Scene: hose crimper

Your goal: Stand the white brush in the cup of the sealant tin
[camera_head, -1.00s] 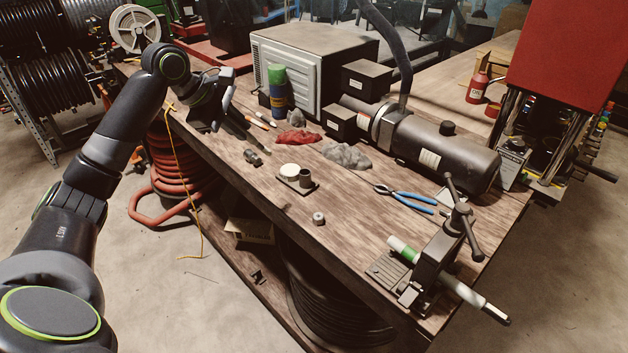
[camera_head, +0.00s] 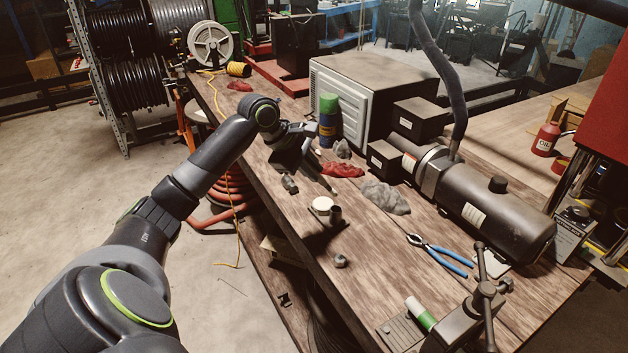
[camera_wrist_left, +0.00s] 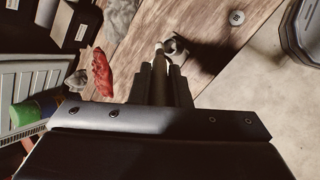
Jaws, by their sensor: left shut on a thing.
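My left gripper (camera_head: 314,172) is over the workbench, pointing down toward the sealant tin. In the left wrist view its fingers (camera_wrist_left: 160,88) are shut on a slim brownish handle with a pale tip, which I take to be the white brush (camera_wrist_left: 158,66). The sealant tin (camera_head: 322,204) has a pale round top and stands beside a small dark cup (camera_head: 336,214). In the left wrist view the tin (camera_wrist_left: 175,45) is partly hidden behind the brush tip. The brush is apart from the cup in the head view. My right gripper is not in view.
A red rag (camera_head: 343,170) and a grey rag (camera_head: 384,197) lie near the tin. A dark fitting (camera_head: 290,184) and a small metal ring (camera_head: 340,261) lie near the bench's left edge. Blue pliers (camera_head: 440,255) and a vise (camera_head: 470,318) are to the right.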

